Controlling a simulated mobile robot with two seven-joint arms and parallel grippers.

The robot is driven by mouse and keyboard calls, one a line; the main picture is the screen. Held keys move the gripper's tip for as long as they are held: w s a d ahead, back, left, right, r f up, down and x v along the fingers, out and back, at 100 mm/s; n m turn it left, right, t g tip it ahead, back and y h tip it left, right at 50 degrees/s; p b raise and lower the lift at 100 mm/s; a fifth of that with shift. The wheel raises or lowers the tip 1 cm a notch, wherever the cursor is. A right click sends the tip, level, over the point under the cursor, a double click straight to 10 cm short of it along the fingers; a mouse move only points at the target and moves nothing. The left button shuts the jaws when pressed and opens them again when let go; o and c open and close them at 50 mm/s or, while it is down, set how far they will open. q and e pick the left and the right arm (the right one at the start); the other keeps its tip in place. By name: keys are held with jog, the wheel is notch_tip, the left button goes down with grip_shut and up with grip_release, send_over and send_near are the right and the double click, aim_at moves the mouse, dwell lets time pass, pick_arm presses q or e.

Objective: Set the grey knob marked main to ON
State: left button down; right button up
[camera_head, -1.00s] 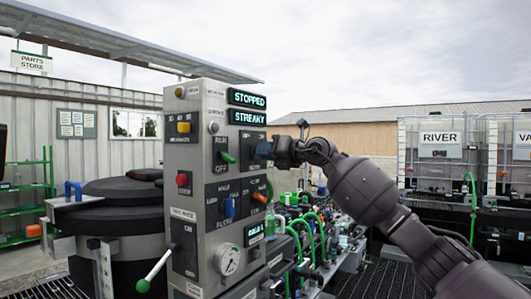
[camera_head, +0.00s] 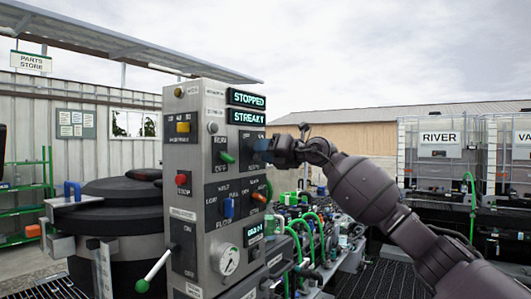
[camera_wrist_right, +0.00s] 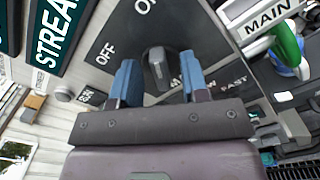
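The grey knob (camera_wrist_right: 157,70) sits on a dark plate of the panel in the right wrist view. Its raised bar runs nearly vertical in that picture. OFF is printed to its left and ON above it; lettering to its lower right is partly hidden by a finger. My right gripper (camera_wrist_right: 158,82) is open, with one blue finger on each side of the knob and gaps still visible. In the head view my right gripper (camera_head: 266,148) is at the panel's right face and hides the knob. My left gripper is not in view.
The grey control panel (camera_head: 202,160) carries other controls: a green lever (camera_head: 227,157), a blue lever (camera_head: 228,208) and an orange lever (camera_head: 259,197). A green-handled part beside a MAIN label (camera_wrist_right: 266,14) lies right in the wrist view. Displays read STOPPED and STREAKY.

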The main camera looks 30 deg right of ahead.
jog(key=b+v, duration=0.3)
jog(key=v, duration=0.7)
jog(key=shift+s+d, duration=0.15)
jog(key=shift+s, duration=0.2)
dwell(0.4)
